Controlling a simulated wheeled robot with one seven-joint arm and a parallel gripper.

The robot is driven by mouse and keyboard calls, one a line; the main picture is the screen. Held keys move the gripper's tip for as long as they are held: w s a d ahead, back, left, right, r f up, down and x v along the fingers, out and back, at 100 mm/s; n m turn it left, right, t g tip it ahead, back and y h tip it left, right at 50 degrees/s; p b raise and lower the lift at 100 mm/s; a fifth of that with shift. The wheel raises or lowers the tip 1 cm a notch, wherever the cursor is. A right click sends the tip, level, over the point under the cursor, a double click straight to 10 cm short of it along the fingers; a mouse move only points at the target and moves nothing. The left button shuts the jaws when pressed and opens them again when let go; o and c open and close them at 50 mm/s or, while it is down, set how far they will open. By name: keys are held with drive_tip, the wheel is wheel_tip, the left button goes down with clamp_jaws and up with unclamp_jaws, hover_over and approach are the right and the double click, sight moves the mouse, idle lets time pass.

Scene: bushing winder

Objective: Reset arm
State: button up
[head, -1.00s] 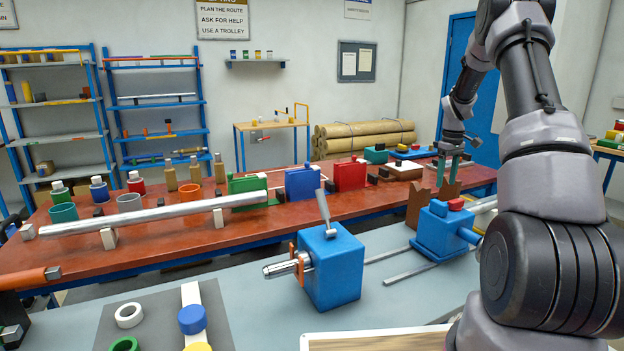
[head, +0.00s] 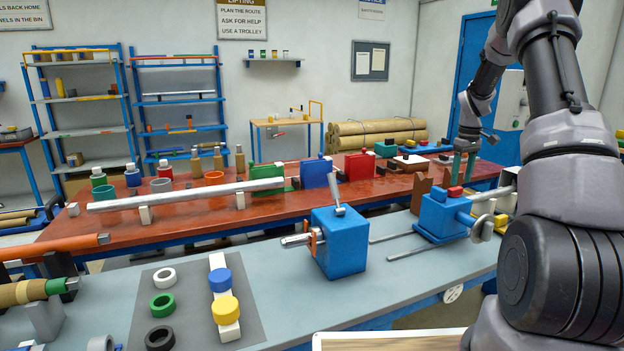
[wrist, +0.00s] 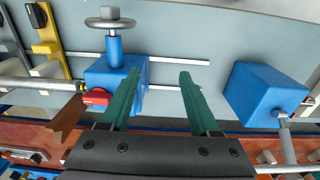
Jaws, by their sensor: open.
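My gripper (head: 464,166) is at the right of the head view, over the back edge of the grey bench. Its green fingers also show in the wrist view (wrist: 155,95), spread apart with nothing between them. The arm is bent, with the gripper hanging down. Below it in the head view is the blue tailstock block (head: 440,217) with a red knob and a handwheel. The blue headstock block (head: 340,243) with a grey lever stands to the left. In the wrist view, the tailstock (wrist: 115,72) lies left of the fingers and the headstock (wrist: 268,93) lies right.
The grey bench (head: 285,290) carries two rails, a dark mat with coloured rings, and wound rolls at the left. The red table (head: 190,225) behind holds a long silver tube (head: 180,195), bottles and coloured blocks. The bench between mat and headstock is clear.

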drive_tip(key=s+a+r+m+t, duration=0.2)
drive_tip(key=s+a+r, duration=0.5)
drive_tip(key=r, duration=0.3)
drive_tip(key=s+a+r+m+t, duration=0.1)
drive_tip(key=s+a+r+m, duration=0.1)
drive_tip(key=s+a+r, duration=0.75)
drive_tip(key=s+a+r+m+t+y, duration=0.1)
drive_tip(key=s+a+r+m+t, duration=0.1)
drive_tip(key=s, duration=0.7)
drive_tip(key=s+a+r+m+t+y, duration=0.1)
drive_tip(key=s+a, duration=0.3)
drive_tip(key=s, duration=0.6)
drive_tip(key=shift+a+r+m+t, duration=0.15)
drive_tip(key=shift+r+m+t, duration=0.4)
drive_tip(key=shift+m, duration=0.15)
